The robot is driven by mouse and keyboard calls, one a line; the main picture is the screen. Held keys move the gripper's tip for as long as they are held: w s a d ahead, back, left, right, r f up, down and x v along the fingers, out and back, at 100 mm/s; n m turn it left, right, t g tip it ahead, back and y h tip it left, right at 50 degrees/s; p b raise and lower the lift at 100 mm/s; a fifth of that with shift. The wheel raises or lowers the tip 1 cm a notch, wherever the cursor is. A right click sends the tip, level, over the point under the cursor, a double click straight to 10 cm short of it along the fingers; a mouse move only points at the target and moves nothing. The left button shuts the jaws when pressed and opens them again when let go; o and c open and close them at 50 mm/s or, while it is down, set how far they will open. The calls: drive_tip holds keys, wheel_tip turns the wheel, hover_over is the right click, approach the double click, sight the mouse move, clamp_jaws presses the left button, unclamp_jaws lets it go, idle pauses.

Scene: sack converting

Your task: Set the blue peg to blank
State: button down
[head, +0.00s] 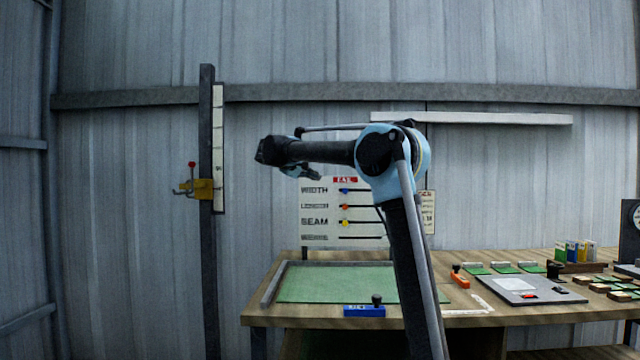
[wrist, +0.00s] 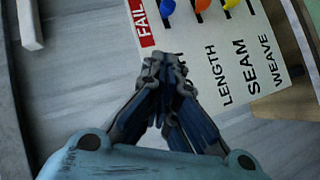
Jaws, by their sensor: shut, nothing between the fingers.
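The white board (head: 315,210) on the back wall has rows marked WIDTH, LENGTH, SEAM and WEAVE and a red FAIL label (head: 345,180). The blue peg (head: 345,190) is in the WIDTH row below that label. It shows at the top edge in the wrist view (wrist: 168,8). An orange peg (wrist: 202,5) and a yellow peg (wrist: 233,4) are in the rows below. My gripper (wrist: 163,68) is shut and empty, its tips over the board's edge by the WIDTH lettering, apart from the blue peg. In the head view, my arm hides the board's right part.
A dark post (head: 208,240) with a yellow hook bracket (head: 202,189) stands left of the board. The bench (head: 262,305) below carries a green mat (head: 330,283), a blue block (head: 364,311) and several small items at right.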

approach(334, 186)
drive_tip(key=x, duration=0.4)
drive_tip(key=shift+w+d+r, duration=0.1)
drive_tip(key=shift+w+d, duration=0.15)
drive_tip(key=shift+d, duration=0.05)
drive_tip(key=shift+d+f, duration=0.25)
drive_tip(key=shift+d, duration=0.25)
drive_tip(key=shift+d+f, duration=0.2)
drive_tip(key=shift+d, duration=0.25)
drive_tip(key=shift+d+f, duration=0.4)
drive_tip(key=shift+d, duration=0.15)
